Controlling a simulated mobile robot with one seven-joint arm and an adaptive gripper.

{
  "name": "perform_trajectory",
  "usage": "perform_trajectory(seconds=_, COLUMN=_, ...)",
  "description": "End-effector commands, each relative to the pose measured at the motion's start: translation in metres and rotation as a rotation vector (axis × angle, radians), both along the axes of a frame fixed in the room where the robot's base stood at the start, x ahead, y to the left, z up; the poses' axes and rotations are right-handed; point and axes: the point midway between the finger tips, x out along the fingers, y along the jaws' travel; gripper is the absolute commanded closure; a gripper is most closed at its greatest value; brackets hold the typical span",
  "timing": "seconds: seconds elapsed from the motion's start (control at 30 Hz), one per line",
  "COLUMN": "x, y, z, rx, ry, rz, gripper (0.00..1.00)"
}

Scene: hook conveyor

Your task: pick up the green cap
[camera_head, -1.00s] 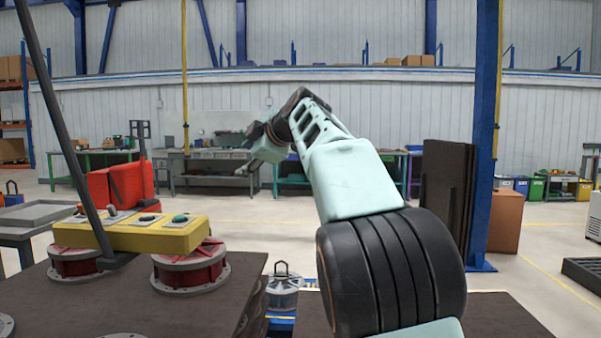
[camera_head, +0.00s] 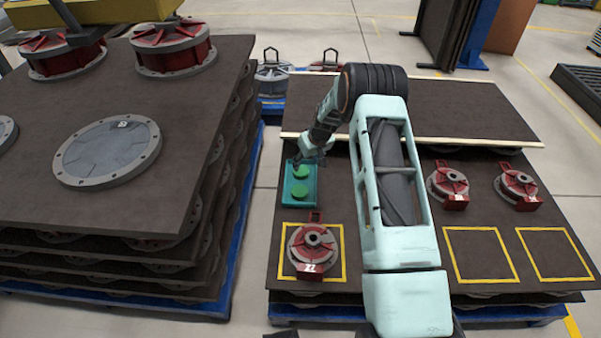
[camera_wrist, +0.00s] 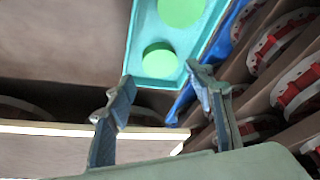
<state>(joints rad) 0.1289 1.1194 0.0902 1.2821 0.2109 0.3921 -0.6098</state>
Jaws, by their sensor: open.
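Two round green caps, one at the back (camera_head: 302,171) and one in front (camera_head: 299,192), lie in a teal tray (camera_head: 288,186) at the left side of the low platform. In the wrist view, one green cap (camera_wrist: 160,59) lies at the tray's (camera_wrist: 133,50) near end, and the other (camera_wrist: 181,10) is cut by the top edge. My gripper (camera_head: 309,160) is just behind the back cap in the head view. In the wrist view, my gripper (camera_wrist: 160,82) is open, its fingers spread below the nearer cap with nothing between them.
A red-and-grey part (camera_head: 313,251) sits in a yellow-outlined square in front of the tray. Two similar parts (camera_head: 449,183) (camera_head: 517,187) stand at the right, above empty yellow squares (camera_head: 480,255). A tall stack of dark boards (camera_head: 110,220) stands left, across a floor gap.

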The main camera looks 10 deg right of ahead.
Motion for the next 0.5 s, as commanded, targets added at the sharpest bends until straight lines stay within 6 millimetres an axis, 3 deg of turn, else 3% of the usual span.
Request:
perform_trajectory(seconds=0.03, x=0.003, y=0.002, z=-0.012, rx=-0.001, ry=0.001, rz=0.002, gripper=0.51)
perform_trajectory(seconds=0.3, x=0.013, y=0.004, z=-0.033, rx=-0.001, ry=-0.001, rz=0.001, gripper=0.51)
perform_trajectory(seconds=0.5, x=0.023, y=0.006, z=-0.063, rx=-0.002, ry=-0.001, rz=0.002, gripper=0.51)
